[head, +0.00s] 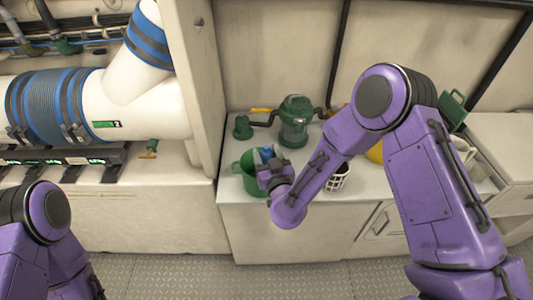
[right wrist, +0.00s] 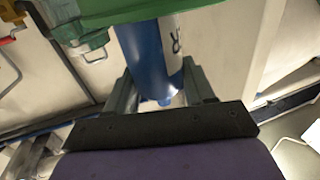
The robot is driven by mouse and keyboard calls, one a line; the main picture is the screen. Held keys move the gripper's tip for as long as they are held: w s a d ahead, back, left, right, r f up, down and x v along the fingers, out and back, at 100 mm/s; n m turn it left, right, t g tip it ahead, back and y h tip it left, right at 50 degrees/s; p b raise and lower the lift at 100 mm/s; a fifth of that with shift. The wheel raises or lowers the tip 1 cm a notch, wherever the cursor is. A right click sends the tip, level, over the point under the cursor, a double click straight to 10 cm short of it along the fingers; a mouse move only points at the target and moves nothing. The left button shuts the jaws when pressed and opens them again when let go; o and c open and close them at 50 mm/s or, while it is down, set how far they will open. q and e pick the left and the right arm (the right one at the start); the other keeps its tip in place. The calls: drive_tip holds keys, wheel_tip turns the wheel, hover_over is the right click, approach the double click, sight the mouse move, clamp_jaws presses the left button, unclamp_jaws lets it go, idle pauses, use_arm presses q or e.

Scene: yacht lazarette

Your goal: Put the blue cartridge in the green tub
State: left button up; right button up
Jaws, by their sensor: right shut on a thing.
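The green tub (head: 249,184) stands on the white counter, near its left end. My right gripper (head: 270,170) is at the tub's right side in the head view and hides part of it. It is shut on the blue cartridge (head: 266,153), whose blue end shows just above the gripper. In the right wrist view the blue cartridge (right wrist: 143,55) with a white label sits between the two fingers, beside the green tub (right wrist: 75,12) at the top. Whether its lower end is inside the tub I cannot tell. My left arm shows at the lower left, but its gripper is out of view.
A green glass filter bowl (head: 294,122) with pipes stands behind the tub. A wall panel (head: 192,80) rises left of the counter.

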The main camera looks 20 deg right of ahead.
drive_tip(key=o, duration=1.1)
drive_tip(key=shift+f, duration=0.1)
drive_tip(key=s+b, duration=0.3)
drive_tip(key=s, duration=0.8)
drive_tip(key=s+d+f+m+g+h, duration=0.1)
drive_tip(key=s+d+f+g, duration=0.25)
drive_tip(key=f, duration=0.45)
drive_tip(key=s+d+f+m+g, duration=0.1)
drive_tip(key=s+d+f+g, duration=0.3)
drive_tip(key=f, duration=0.4)
drive_tip(key=s+d+f+m+g, duration=0.1)
drive_tip(key=s+d+f+g, duration=0.1)
drive_tip(key=s, duration=0.3)
drive_tip(key=s+d+f+m+g+h, duration=0.1)
drive_tip(key=s+d+f+m+g, duration=0.1)
drive_tip(key=s+f, duration=0.2)
drive_tip(key=s+d+f+m+g+h, duration=0.1)
drive_tip(key=s+d+f+g, duration=0.1)
drive_tip(key=s, duration=0.5)
drive_tip(key=shift+s+d+f+m+g, duration=0.15)
drive_tip(key=shift+f+g, duration=0.15)
drive_tip(key=shift+f, duration=0.25)
drive_tip(key=shift+s+d+f+m+g, duration=0.15)
drive_tip(key=shift+f+g, duration=0.1)
drive_tip(key=shift+f, duration=0.25)
drive_tip(key=shift+a, duration=0.1)
